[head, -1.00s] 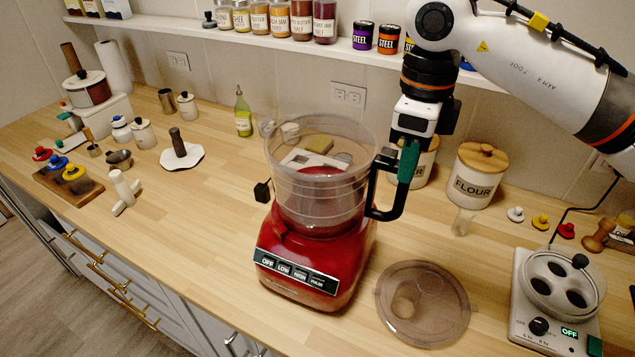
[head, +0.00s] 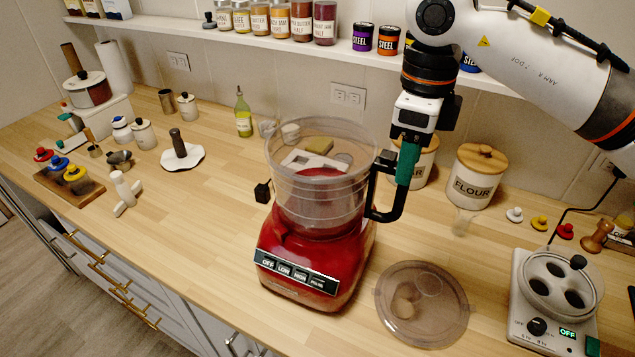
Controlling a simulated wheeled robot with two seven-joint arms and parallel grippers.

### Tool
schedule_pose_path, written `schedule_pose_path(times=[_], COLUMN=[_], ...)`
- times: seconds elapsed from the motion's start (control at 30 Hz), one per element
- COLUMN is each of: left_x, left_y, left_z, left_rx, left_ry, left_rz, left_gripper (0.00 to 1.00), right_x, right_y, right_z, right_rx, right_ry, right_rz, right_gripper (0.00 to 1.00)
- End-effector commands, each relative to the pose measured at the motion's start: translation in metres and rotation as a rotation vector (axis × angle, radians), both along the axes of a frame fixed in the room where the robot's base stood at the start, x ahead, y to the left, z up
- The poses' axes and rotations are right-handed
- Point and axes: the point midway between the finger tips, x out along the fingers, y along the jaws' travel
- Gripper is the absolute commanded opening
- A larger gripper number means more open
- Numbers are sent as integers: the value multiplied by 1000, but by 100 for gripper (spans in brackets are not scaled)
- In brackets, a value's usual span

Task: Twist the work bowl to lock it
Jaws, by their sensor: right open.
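The clear work bowl (head: 312,200) sits upright on the red food processor base (head: 310,258), with its black handle (head: 388,212) pointing right. The button panel (head: 295,272) faces the front of the counter. My right gripper (head: 406,170) points down at the top of the handle; its green finger is at the handle's upper right side. It is open, and its other finger is hidden, so I cannot tell whether it touches the handle. My left gripper is not in view.
A round clear lid (head: 422,304) lies on the counter right of the base. A flour canister (head: 475,177) and another canister stand behind the gripper. An egg cooker (head: 552,300) is at the right.

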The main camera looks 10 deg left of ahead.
Motion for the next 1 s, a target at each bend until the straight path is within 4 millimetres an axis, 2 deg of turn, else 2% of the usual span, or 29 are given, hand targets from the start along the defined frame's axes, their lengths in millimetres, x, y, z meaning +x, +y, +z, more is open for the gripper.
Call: schedule_pose_path(times=[0.03, 0.7, 1.0], left_x=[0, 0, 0], left_y=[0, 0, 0], left_z=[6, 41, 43], left_rx=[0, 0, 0], left_ry=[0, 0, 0], left_rz=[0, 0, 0], left_gripper=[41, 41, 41], right_x=[0, 0, 0], right_y=[0, 0, 0], right_z=[8, 62, 65], right_rx=[0, 1, 0], right_ry=[-1, 0, 0], right_rz=[0, 1, 0], right_gripper=[43, 43, 43])
